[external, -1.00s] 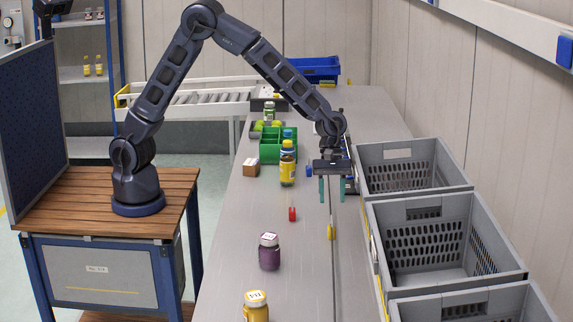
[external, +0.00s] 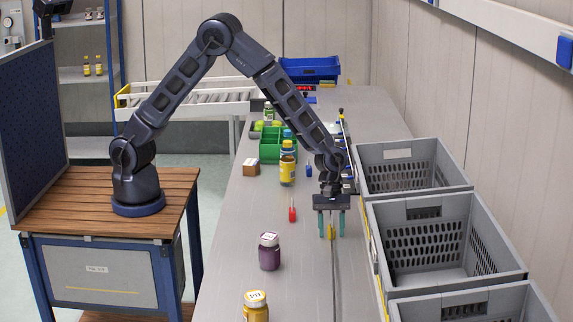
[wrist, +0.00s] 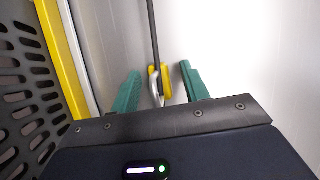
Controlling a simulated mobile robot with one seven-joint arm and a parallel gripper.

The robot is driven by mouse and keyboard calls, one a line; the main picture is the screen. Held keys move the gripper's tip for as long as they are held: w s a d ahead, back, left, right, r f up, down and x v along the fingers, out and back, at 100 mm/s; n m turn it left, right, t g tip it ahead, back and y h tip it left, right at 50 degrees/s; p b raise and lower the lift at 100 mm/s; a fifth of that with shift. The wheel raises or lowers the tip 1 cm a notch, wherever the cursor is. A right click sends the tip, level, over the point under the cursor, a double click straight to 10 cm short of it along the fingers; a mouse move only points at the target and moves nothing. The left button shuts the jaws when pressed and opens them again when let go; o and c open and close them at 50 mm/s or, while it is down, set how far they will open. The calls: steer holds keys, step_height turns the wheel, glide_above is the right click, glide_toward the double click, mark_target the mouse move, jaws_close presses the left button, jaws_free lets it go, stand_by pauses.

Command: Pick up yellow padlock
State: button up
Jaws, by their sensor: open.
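The yellow padlock (external: 331,232) is on the grey table, by the dark seam in its top. My gripper (external: 331,228) is lowered at it, with its green fingers apart on either side of the padlock. In the wrist view the yellow padlock (wrist: 154,76) and its silver shackle show between the two green fingertips (wrist: 162,80).
A red padlock-like item (external: 292,214) lies to the left. A purple jar (external: 269,252) and a yellow jar (external: 256,308) stand nearer the camera. Grey crates (external: 447,215) line the right edge.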

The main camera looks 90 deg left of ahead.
jaws_close()
stand_by(0.3)
